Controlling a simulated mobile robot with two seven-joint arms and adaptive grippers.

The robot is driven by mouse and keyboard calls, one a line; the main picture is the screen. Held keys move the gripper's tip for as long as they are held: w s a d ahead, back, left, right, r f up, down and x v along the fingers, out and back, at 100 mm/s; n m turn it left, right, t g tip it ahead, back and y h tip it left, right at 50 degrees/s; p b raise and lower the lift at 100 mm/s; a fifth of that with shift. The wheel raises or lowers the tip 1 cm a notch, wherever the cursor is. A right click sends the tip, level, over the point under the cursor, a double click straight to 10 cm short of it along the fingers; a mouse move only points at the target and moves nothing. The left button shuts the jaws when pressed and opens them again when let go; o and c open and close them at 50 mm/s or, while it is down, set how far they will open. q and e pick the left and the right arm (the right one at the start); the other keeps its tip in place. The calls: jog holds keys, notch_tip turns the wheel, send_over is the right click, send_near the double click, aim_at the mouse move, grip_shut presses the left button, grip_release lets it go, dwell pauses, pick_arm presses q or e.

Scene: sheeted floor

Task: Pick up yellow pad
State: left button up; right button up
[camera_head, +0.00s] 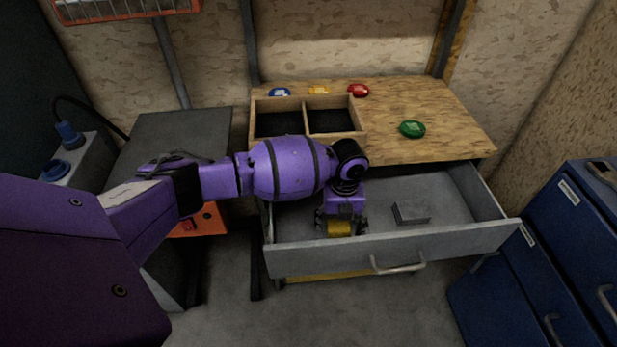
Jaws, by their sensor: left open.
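The yellow pad (340,229) lies in the open grey drawer (450,241), near its front wall on the left side. My left gripper (341,222) reaches down into the drawer over the pad, with its fingers open on either side of it. The gripper hides the pad's far part, and I cannot tell whether the fingers touch it. My right gripper is not in view.
A grey block (411,212) lies in the drawer to the right. On the wooden tabletop (450,135) are a two-part wooden box (308,101) and blue (280,92), yellow (318,90), red (358,90) and green (412,129) pieces. Blue cabinets (560,260) stand at right.

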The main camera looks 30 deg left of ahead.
aim_at(340, 225)
pick_arm(q)
jog(key=shift+w+r, duration=0.15)
jog(key=shift+r, duration=0.05)
jog(key=c, duration=1.2)
notch_tip(340, 225, up, 10)
jog(key=shift+p, duration=0.3)
jog(key=shift+c, duration=0.2)
